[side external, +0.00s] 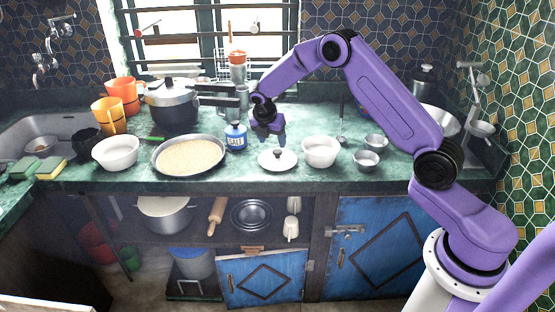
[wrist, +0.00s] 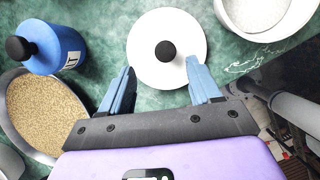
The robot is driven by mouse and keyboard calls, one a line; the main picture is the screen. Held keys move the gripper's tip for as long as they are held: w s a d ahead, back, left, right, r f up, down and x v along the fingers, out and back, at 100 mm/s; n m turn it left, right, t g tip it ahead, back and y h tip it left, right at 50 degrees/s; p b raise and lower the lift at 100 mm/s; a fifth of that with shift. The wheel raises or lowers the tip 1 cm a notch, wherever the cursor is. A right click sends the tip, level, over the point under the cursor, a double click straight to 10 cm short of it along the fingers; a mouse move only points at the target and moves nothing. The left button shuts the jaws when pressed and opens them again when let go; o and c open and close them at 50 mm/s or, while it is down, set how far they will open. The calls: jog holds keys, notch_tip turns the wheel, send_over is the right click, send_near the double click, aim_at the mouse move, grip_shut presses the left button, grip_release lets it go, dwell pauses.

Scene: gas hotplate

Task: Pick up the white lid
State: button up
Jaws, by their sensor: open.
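The white lid (side external: 277,160) lies flat on the green counter, between the pan and a white bowl. It is round with a dark knob on top, and it also shows in the wrist view (wrist: 146,64). My gripper (side external: 267,128) is above the lid, a little toward the back. In the wrist view my gripper (wrist: 158,80) is open, with one blue fingertip on each side of the lid's lower part. The knob lies ahead of and between the fingertips. Nothing is held.
A blue salt jar (side external: 235,137) stands left of the lid, with a pan of grain (side external: 160,172) beyond it. A white bowl (side external: 320,151) stands close on the right. Small metal bowls (side external: 366,160) are farther right. The counter's front edge (side external: 290,186) is just below the lid.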

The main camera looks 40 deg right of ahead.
aim_at(277, 151)
jog(key=shift+s+x, duration=0.25)
jog(key=shift+x, duration=1.2)
jog(key=shift+s+x, duration=0.2)
jog(key=shift+x, duration=1.3)
jog(key=shift+d, duration=0.1)
jog(key=c, duration=1.1)
